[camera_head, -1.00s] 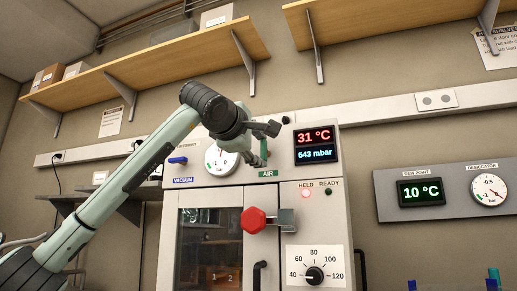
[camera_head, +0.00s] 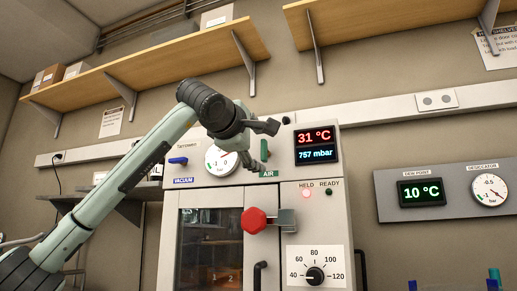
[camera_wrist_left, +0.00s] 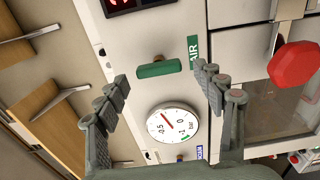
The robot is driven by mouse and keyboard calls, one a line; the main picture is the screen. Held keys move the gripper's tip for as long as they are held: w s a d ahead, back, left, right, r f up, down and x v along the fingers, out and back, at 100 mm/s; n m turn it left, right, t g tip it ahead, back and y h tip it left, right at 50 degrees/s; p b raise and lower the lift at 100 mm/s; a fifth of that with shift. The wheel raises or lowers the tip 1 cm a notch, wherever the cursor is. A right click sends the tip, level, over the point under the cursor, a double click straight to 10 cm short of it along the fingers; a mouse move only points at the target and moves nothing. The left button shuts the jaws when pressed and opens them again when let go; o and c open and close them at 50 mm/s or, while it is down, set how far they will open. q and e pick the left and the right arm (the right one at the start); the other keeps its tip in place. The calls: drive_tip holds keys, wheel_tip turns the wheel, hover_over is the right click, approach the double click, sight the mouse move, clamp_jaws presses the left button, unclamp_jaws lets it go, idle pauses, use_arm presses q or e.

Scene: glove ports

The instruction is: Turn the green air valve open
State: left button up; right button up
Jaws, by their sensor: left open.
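The green air valve (camera_head: 264,150) is a small green bar handle on the cabinet's front panel, above the AIR label (camera_head: 268,174). It stands upright in the head view and points toward the label. In the left wrist view, the green air valve (camera_wrist_left: 159,69) lies sideways and fully visible, just past the fingertips and in line with the gap between them. My left gripper (camera_head: 258,142) is open in front of the panel and partly covers the valve's surroundings. Its spread fingers (camera_wrist_left: 162,80) show on both sides of the gap, with nothing held. My right gripper is out of view.
A vacuum gauge (camera_head: 221,160) and blue vacuum valve (camera_head: 178,160) sit left of the green valve. The display (camera_head: 317,146) reads 31 °C and 757 mbar. The red HELD lamp (camera_head: 306,194) is lit. A red knob (camera_head: 254,220) sticks out below. Shelves (camera_head: 160,62) hang above.

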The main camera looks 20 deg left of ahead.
use_arm(q)
drive_tip(key=s, duration=1.1)
drive_tip(key=shift+s+a, duration=0.15)
drive_tip(key=shift+a, duration=0.05)
